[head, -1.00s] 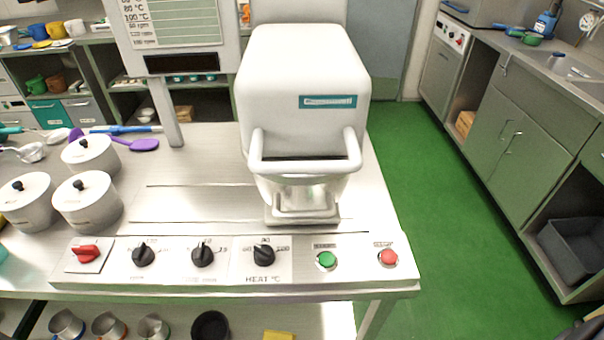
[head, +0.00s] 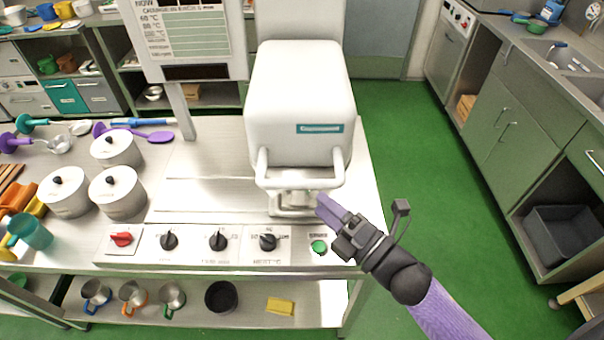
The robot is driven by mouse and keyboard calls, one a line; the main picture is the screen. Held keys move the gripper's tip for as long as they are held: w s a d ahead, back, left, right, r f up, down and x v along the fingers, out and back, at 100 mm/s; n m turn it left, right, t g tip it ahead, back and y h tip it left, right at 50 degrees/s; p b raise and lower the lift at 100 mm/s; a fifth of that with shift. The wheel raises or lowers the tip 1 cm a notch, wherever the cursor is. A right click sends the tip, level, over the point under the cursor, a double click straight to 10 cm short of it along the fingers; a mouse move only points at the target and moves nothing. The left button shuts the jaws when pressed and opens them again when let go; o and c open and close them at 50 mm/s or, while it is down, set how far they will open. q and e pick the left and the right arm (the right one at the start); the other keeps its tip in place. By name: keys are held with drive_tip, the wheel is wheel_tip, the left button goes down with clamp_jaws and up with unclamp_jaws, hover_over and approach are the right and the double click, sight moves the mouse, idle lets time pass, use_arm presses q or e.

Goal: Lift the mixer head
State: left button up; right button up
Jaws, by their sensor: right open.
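The white mixer head (head: 302,105) stands at the right part of the steel table, with a teal label on its front. Its looped white handle (head: 300,180) sticks out at the lower front. The head appears lowered over a metal base. My right gripper (head: 328,208) comes in from the lower right; its purple finger lies just right of and below the handle, apart from it as far as I can tell. It is open and seems empty. My left gripper is not in view.
The control panel (head: 200,243) has a red switch (head: 121,239), black knobs and a green button (head: 319,246) near my gripper. White lidded pots (head: 118,193) stand at left. A sign board (head: 190,40) rises behind. Green floor at right is clear.

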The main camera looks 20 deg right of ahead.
sight(298, 181)
drive_tip(key=x, duration=0.7)
drive_tip(key=shift+w+f, duration=0.1)
clamp_jaws()
idle(1.1)
